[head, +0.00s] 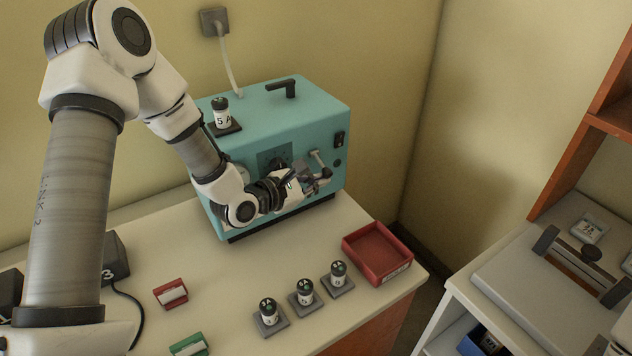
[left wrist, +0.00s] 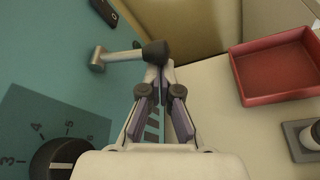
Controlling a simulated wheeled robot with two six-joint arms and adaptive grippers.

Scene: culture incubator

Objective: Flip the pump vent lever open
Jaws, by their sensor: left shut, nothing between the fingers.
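The teal pump box (head: 300,110) stands against the back wall on the bench. Its vent lever (head: 318,160) is a short metal bar on the front face, near the right side. In the left wrist view the lever (left wrist: 124,55) runs from a round metal pivot to a black knob (left wrist: 156,50). My left gripper (head: 312,182) is in front of that face, just below the lever. Its fingers (left wrist: 161,68) are shut and empty, with the tips right at the knob; I cannot tell if they touch it. My right gripper is not in view.
A black dial (left wrist: 60,158) with numbers is on the same face, and a black switch (head: 340,139) is to the right. A red tray (head: 408,270), small capped vials on grey pads (head: 342,287), and a red block (head: 170,292) stand on the bench. The bench centre is clear.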

